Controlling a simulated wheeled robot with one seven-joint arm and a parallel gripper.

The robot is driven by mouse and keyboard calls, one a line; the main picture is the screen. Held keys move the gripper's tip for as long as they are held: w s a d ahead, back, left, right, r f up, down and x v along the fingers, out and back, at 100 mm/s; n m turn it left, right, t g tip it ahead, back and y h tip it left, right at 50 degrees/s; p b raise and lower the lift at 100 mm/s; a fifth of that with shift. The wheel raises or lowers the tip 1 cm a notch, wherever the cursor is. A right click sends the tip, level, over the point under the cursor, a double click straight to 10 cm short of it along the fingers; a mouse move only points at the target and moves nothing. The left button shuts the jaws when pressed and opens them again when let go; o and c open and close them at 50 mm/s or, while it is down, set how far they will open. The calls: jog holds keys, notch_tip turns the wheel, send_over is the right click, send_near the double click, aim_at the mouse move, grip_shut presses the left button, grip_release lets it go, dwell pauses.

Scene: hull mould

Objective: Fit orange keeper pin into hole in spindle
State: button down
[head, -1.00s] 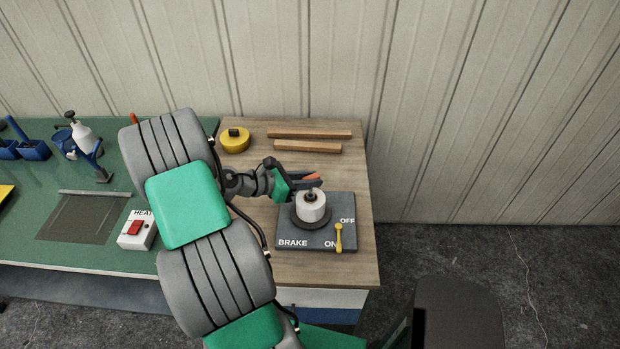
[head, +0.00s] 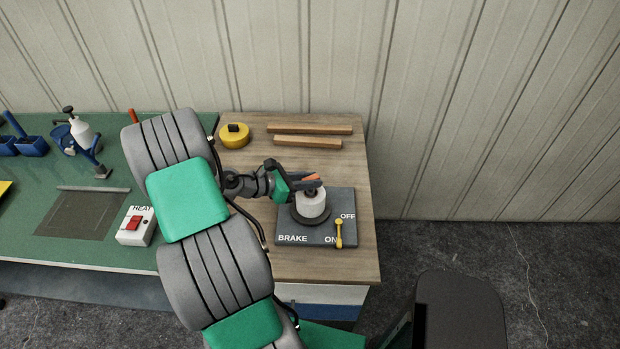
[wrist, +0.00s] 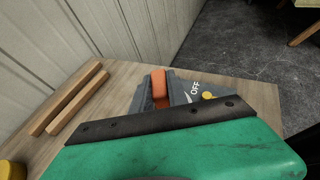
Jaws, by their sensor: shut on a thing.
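My gripper (head: 312,181) is shut on the orange keeper pin (head: 313,176), level with the top of the white spool on the brake plate. In the wrist view the orange pin (wrist: 159,86) shows between the grey fingers. The white spool (head: 311,204) stands upright on a dark round base on the grey brake plate (head: 290,226). The spindle top in the middle of the spool is mostly hidden behind my gripper. The hole in it cannot be made out, and I cannot tell whether the pin touches the spindle.
A yellow brake lever (head: 339,233) stands at the plate's front right. Two wooden strips (head: 308,141) and a yellow round tape (head: 234,136) lie at the back. A red-switched heat box (head: 136,226) is on the green bench to the left.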

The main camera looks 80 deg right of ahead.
jog(key=shift+f+b, duration=0.5)
jog(key=shift+f, duration=0.55)
jog(key=c, duration=1.2)
grip_release()
jog(key=b+v, duration=0.1)
jog(key=v, duration=0.6)
jog(key=shift+w+a+r, duration=0.2)
jog(key=shift+w+a, duration=0.05)
jog(key=shift+w, duration=0.1)
jog(key=w+a+r+m+t+y, duration=0.35)
jog(key=w+a+m+t, duration=0.45)
jog(key=w+a, duration=1.1)
jog(key=a+r+t+y, duration=0.2)
jog(key=a+r+t, duration=0.1)
jog(key=a, duration=0.8)
jog(key=a+r+t+y+b, duration=0.1)
jog(key=a+r+t+y, duration=0.2)
jog(key=a, duration=0.9)
jog(key=shift+w+r+m+t+y, duration=0.2)
jog(key=shift+r+m+t+y, duration=0.15)
jog(key=shift+r, duration=0.15)
